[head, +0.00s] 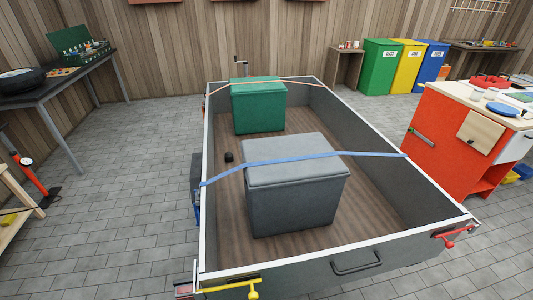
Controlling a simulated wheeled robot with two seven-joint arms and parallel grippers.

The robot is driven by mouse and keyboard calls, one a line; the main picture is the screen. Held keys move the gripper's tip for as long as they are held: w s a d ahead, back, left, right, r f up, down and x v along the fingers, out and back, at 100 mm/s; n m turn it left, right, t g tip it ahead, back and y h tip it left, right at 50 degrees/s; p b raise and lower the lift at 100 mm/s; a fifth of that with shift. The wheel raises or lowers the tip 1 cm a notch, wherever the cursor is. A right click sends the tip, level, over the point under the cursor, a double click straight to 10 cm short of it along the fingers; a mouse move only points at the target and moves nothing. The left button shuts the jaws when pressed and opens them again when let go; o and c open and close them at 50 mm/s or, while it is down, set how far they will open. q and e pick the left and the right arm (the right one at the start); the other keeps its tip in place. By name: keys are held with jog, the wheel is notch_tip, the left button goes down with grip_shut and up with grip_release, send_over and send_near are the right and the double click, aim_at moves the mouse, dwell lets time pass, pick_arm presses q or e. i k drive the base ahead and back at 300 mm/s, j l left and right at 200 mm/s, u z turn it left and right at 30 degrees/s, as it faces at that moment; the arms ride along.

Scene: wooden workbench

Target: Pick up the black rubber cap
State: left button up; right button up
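A small black object (229,157), which looks like the black rubber cap, lies on the brown wooden floor of the grey trailer bed (265,245). It sits near the left wall, left of the grey box and in front of the green box. It is too small to make out its exact shape. Neither my left nor my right gripper shows in the head view.
A grey box (295,200) with a blue strap (300,160) and a green box (259,108) with an orange strap stand in the trailer. Its walls surround the cap. A red workbench (450,145) stands right, a dark table (50,85) left. Paved floor (120,230) left is mostly clear.

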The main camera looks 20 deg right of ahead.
aim_at(229, 158)
jog(key=z, duration=0.2)
jog(key=i+j+u, duration=0.25)
jog(key=j, duration=0.2)
jog(key=i+j+u, duration=0.1)
jog(key=j+u, duration=0.15)
jog(key=j, duration=0.25)
jog(key=i+j+u, duration=0.25)
jog(key=j, duration=0.15)
jog(key=i+j+u, duration=0.25)
jog(key=i+j+z, duration=0.15)
jog(key=i, duration=0.35)
jog(key=i+j+z, duration=0.1)
jog(key=i+j, duration=0.2)
jog(key=i, duration=0.15)
jog(key=i+j+z, duration=0.15)
jog(key=i+j, duration=0.15)
jog(key=i, duration=0.15)
jog(key=i+z, duration=0.4)
jog(key=i+j+z, duration=0.15)
jog(key=i+z, duration=0.3)
jog(key=i+j+z, duration=0.25)
jog(key=i+z, duration=0.15)
jog(key=i+j+z, duration=0.45)
jog(key=k+l, duration=0.05)
jog(key=k, duration=0.05)
